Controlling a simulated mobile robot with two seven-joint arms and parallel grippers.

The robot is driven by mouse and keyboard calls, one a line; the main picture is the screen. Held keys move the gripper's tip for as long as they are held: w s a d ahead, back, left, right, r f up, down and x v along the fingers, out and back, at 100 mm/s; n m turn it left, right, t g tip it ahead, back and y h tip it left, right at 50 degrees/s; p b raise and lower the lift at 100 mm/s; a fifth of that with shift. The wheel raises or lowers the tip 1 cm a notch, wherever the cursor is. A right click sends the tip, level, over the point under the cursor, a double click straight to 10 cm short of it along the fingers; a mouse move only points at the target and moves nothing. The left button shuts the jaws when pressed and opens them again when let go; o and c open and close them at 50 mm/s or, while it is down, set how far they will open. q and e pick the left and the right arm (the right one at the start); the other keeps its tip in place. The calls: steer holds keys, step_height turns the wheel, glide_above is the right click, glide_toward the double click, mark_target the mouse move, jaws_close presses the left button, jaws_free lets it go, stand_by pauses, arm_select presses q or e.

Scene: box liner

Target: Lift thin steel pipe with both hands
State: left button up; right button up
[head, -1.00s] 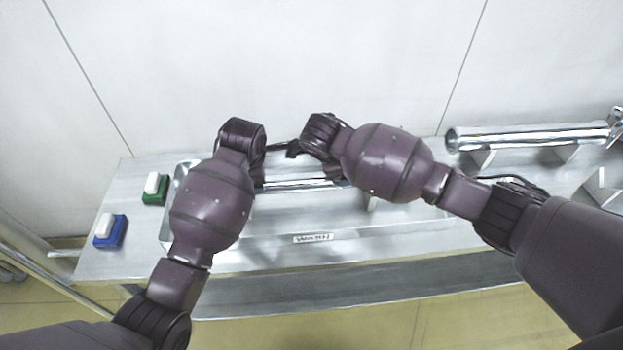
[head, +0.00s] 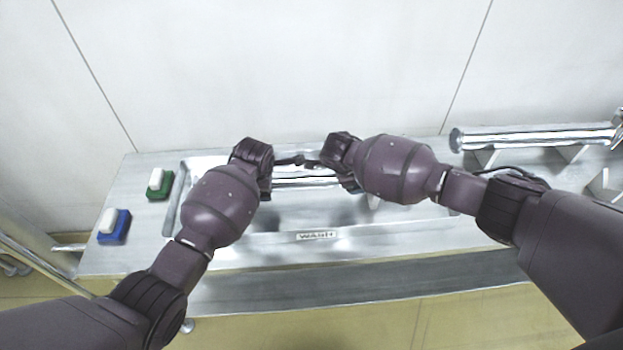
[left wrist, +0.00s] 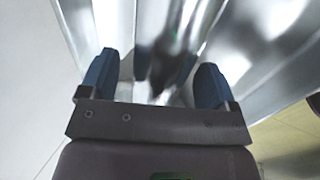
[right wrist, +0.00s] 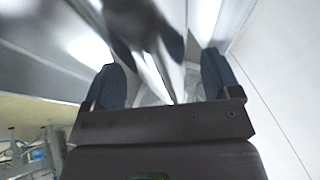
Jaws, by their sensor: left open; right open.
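The thin steel pipe (head: 306,182) shows as a shiny bar in the basin marked WASH, between my two hands in the head view. Its ends are hidden by my arms. My left gripper (left wrist: 155,75) is open, its two blue fingers apart over blurred, shiny metal. I cannot tell there which part is the pipe. My right gripper (right wrist: 165,72) is open too, with a shiny, bar-like shape running between its fingers; I cannot tell whether it is the pipe or a reflection. Contact with the pipe cannot be made out. In the head view both hands are over the basin's back part.
The steel basin (head: 270,238) is set in a long counter. A green block (head: 160,190) and a blue block (head: 115,229), both white-topped, sit at the left. A thicker steel pipe (head: 530,138) rests on supports at the right. A pale wall stands close behind.

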arm_select(q)
steer(key=shift+w+f, duration=0.2)
steer(key=shift+f, duration=0.5)
arm_select(e)
steer(key=shift+w+d+f, duration=0.25)
steer(key=shift+d+f, duration=0.05)
steer(key=shift+f, duration=0.3)
arm_select(q)
steer(key=shift+c, duration=0.4)
arm_select(e)
steer(key=shift+c, duration=0.4)
arm_select(q)
jaws_close()
arm_select(e)
jaws_close()
